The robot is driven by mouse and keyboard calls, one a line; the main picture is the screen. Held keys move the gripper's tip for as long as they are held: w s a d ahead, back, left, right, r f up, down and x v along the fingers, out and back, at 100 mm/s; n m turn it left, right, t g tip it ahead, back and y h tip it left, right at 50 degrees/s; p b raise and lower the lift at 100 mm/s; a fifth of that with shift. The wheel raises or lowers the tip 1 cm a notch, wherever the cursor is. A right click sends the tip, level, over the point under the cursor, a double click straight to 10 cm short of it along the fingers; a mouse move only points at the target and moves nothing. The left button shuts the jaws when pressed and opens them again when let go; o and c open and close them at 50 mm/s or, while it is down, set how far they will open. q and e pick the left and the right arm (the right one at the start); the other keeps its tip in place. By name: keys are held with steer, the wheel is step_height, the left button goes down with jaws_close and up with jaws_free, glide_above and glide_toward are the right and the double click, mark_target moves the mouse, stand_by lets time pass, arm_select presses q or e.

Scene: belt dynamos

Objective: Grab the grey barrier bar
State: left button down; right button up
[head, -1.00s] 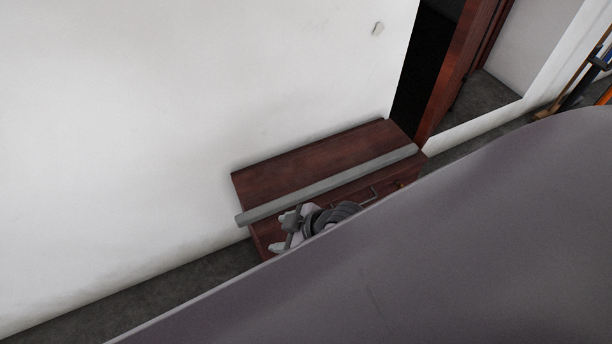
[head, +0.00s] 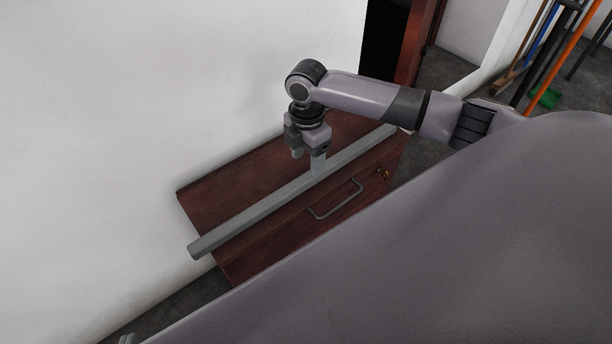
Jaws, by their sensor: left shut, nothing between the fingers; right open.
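The grey barrier bar (head: 255,210) is a long straight bar lying slantwise along the top of a dark red-brown wooden cabinet (head: 215,189). Its near left end sticks out past the cabinet's left edge. My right gripper (head: 308,160) comes in from the right and points down at the bar, right of its middle. It is open. One finger overlaps the bar in the picture, and the other shows on the wall side. I cannot tell whether they touch it. My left gripper (head: 127,339) barely shows at the bottom edge, shut and away from the bar.
A white wall (head: 150,90) stands close behind the cabinet. The cabinet front has a handle (head: 336,200). A doorway with a red-brown frame (head: 419,40) is beyond, with brooms and poles (head: 556,55) at the upper right. My own grey body fills the lower right.

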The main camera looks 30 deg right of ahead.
mark_target(309, 176)
step_height(309, 176, down, 6)
steer(key=shift+s+d+f+b, duration=0.1)
steer(key=shift+d+b, duration=0.05)
steer(key=shift+b, duration=1.05)
arm_select(q)
steer(key=shift+w+d+r+m+h, duration=0.15)
steer(key=shift+w+d+r, duration=0.05)
steer(key=shift+d, duration=0.2)
steer(key=shift+w+d+r+m+h, duration=0.15)
steer(key=shift+d+r, duration=0.05)
steer(key=shift+d, duration=0.2)
arm_select(e)
jaws_close()
